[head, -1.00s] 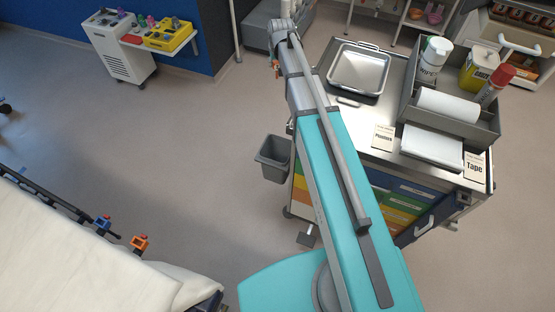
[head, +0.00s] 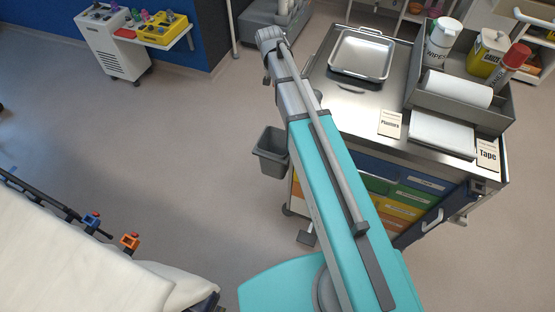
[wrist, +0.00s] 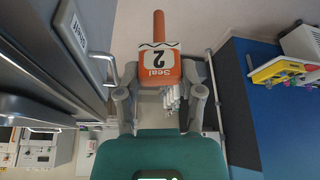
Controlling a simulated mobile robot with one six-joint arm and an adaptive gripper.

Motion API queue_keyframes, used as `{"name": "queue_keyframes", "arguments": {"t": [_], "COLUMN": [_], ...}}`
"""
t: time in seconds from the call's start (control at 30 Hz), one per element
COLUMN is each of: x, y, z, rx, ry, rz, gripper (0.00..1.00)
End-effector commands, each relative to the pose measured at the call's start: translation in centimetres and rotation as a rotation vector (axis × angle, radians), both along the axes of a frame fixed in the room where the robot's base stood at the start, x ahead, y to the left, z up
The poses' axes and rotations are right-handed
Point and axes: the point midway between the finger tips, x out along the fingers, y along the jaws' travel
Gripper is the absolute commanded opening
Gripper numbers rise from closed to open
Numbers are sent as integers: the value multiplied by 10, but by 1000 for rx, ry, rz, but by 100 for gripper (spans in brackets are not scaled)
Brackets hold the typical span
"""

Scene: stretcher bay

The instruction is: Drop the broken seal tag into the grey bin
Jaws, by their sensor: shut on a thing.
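In the wrist view my gripper (wrist: 161,82) is shut on an orange seal tag (wrist: 158,55), its two fingers on either side of the tag's block. The gripper and tag are hidden behind the arm in the head view.
The cart top (head: 345,110) holds a metal tray (head: 361,55), a grey organiser (head: 468,112) with bottles, and cards. A stretcher (head: 75,250) lies at the lower left. A white cabinet (head: 120,45) stands at the back left. The floor between is clear.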

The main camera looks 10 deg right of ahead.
Motion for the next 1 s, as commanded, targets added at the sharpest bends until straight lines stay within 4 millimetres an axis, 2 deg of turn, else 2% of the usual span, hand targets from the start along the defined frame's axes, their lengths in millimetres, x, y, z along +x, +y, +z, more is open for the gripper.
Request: {"name": "queue_keyframes", "arguments": {"t": [0.03,0.3,1.0], "x": [-4,-20,-55], "y": [0,0,-2], "z": [-18,-64,-167], "rx": [-1,-1,-2], "ry": [0,1,0], "rz": [-32,-232,-697], "gripper": [0,0,0]}}
